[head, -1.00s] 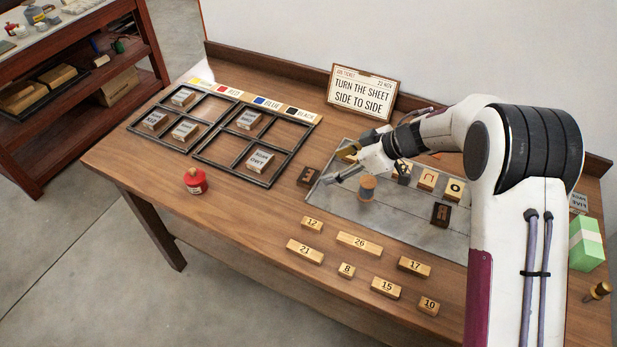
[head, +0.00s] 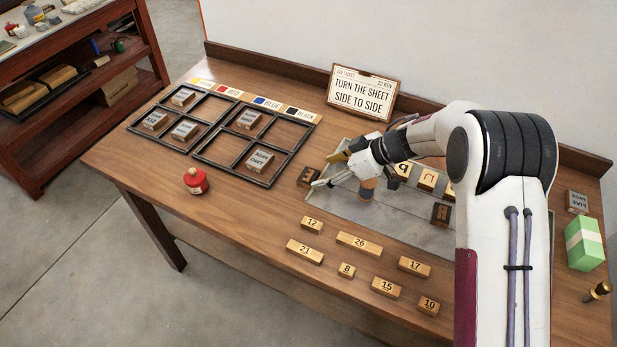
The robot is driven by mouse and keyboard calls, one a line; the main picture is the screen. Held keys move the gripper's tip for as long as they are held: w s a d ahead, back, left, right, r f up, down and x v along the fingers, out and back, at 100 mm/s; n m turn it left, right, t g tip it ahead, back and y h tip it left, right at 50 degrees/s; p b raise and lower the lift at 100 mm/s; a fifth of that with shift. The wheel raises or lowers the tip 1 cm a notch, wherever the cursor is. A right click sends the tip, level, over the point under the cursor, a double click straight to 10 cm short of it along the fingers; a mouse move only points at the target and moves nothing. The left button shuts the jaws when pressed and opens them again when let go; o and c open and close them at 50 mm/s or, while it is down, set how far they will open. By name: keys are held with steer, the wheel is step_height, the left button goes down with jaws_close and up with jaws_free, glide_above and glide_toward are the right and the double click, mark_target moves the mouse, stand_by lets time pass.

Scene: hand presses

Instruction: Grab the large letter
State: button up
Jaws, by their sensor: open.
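My gripper (head: 325,170) is open, its two fingers pointing left over the left end of a grey metal plate (head: 405,232). A dark letter block (head: 308,177) lies at the plate's left end, close to the fingertips; I cannot tell if they touch it. Another dark letter block (head: 440,213) lies on the plate to the right. Light wooden letter blocks stand in a row behind, one showing a "q"-like mark (head: 402,171) and one an arch shape (head: 427,180); a third (head: 449,191) is partly hidden by my arm. Which letter is largest is not clear.
A round wooden-topped piece (head: 367,190) stands just below my gripper. Number blocks, such as "26" (head: 359,243), lie in front of the plate. A sign (head: 362,92) stands behind, divided black frames (head: 193,157) lie left, and a red pot (head: 196,181) stands near the front edge.

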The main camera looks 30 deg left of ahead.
mark_target(312, 176)
steer(key=shift+x, duration=2.55)
steer(key=shift+a+r, duration=0.1)
steer(key=c, duration=1.2)
